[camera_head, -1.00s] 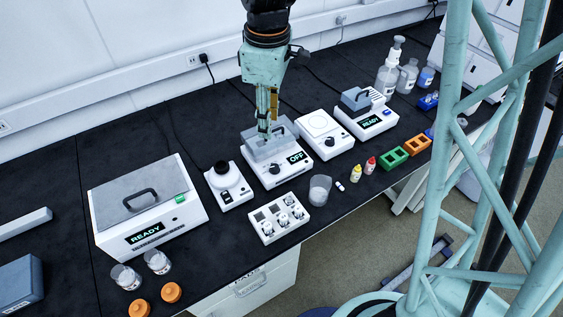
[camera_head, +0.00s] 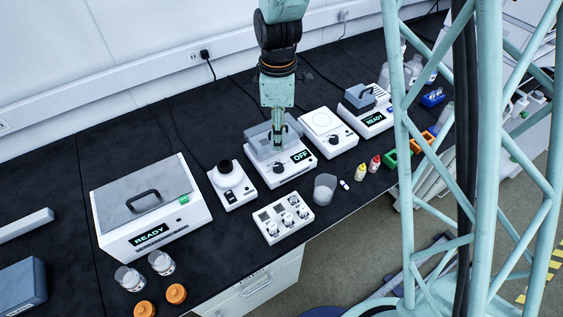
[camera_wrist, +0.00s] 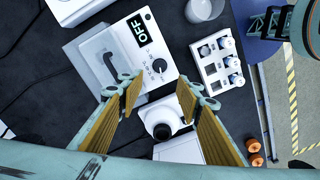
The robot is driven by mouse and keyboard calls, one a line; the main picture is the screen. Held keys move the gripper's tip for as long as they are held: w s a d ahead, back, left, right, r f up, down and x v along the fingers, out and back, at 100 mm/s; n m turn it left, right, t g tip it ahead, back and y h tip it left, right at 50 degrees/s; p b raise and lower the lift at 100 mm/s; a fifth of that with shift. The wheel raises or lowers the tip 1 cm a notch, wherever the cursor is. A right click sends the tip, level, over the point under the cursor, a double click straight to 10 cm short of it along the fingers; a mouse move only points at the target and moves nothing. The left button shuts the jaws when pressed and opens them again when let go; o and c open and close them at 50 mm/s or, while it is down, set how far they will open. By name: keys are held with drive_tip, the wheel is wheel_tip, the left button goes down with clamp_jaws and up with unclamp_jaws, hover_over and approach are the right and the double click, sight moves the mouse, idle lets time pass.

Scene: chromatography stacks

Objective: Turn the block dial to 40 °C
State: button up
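The white block heater (camera_head: 262,180) stands mid-bench with a grey lid on top. Its lit display (camera_head: 301,155) reads OFF, also legible in the wrist view (camera_wrist: 139,29). The round dark dial (camera_head: 279,168) is on its front panel; in the wrist view the dial (camera_wrist: 159,66) lies just beyond the fingertips, between their lines. My gripper (camera_head: 279,146) is above the block heater near the lid and dial. In the wrist view my gripper (camera_wrist: 158,91) has its two fingers wide apart with nothing between them. I cannot tell its exact height above the dial.
A white device with a black round top (camera_head: 223,170) stands close left of the block heater, and a white plate device (camera_head: 328,133) close right. A white rack with vials (camera_head: 283,220) and a clear beaker (camera_head: 324,188) are in front. A box reading READY (camera_head: 151,216) is farther left.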

sight(279, 165)
drive_tip(key=shift+f, duration=0.15)
drive_tip(key=shift+f+b, duration=0.85)
drive_tip(key=shift+f, duration=5.9)
drive_tip(key=shift+c, duration=0.2)
drive_tip(key=c, duration=0.8)
